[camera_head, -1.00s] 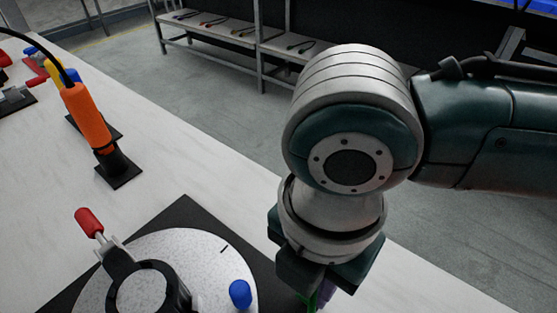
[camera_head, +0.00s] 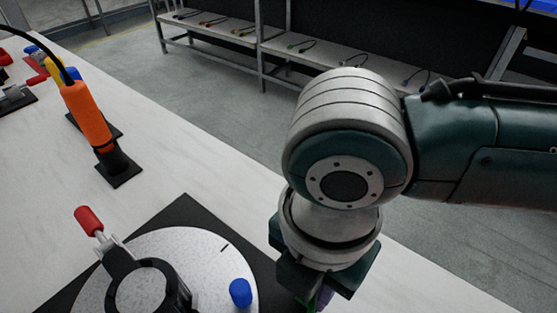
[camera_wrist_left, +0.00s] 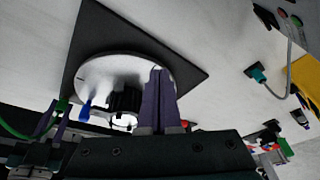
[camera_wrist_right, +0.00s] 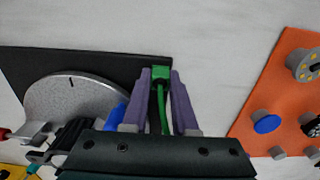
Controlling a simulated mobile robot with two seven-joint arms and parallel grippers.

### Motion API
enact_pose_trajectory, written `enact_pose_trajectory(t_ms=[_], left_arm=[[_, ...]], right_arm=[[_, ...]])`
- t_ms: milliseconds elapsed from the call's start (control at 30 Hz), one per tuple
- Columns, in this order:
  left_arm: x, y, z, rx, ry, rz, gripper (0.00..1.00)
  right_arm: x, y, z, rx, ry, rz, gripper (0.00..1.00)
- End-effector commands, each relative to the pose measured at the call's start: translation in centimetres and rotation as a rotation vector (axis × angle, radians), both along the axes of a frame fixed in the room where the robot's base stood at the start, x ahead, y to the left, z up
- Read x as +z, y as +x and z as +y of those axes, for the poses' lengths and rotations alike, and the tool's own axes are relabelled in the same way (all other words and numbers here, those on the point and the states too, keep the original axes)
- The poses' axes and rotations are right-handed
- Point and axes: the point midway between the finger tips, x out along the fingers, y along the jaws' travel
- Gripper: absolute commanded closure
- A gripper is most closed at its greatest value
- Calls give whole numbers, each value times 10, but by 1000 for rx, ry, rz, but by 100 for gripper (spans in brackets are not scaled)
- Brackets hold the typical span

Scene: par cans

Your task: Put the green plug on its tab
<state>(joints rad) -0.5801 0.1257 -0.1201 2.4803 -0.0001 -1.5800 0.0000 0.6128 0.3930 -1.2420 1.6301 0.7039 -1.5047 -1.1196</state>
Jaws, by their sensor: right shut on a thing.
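My right gripper (camera_wrist_right: 161,98) is shut on the green plug (camera_wrist_right: 160,74), and a green cable trails back between its purple fingers. The plug's tip shows near the right edge of the black plate in the right wrist view. The left wrist view also shows the green plug (camera_wrist_left: 62,106) beside the plate. In the head view only a sliver of green shows below my right wrist. My left gripper (camera_wrist_left: 162,72) appears shut and empty, its fingers together in front of the round disc. The left gripper is outside the head view. I cannot make out the plug's tab.
A speckled disc (camera_head: 205,250) with a blue peg (camera_head: 240,292) and red-handled clamp (camera_head: 88,221) sits on the black plate (camera_head: 183,208). An orange tool (camera_head: 88,115) stands behind. An orange panel (camera_wrist_right: 262,100) lies right in the right wrist view. A teal plug (camera_wrist_left: 255,72) lies apart.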

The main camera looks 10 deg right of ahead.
Motion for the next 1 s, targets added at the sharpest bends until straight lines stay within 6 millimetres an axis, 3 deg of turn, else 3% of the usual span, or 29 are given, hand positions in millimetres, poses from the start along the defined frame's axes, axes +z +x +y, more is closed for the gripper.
enact_pose_trajectory(t_ms=[733,767,833,1000], left_arm=[[2,0,-2,6,-8,-1,100],[2,0,-2,6,-10,-1,100],[2,0,-3,7,-10,-1,100],[2,0,-3,7,-11,0,100]], right_arm=[[-3,0,0,0,0,0,100],[-2,0,0,0,0,0,71],[-2,0,0,0,0,0,64],[-2,0,0,0,0,0,64]])
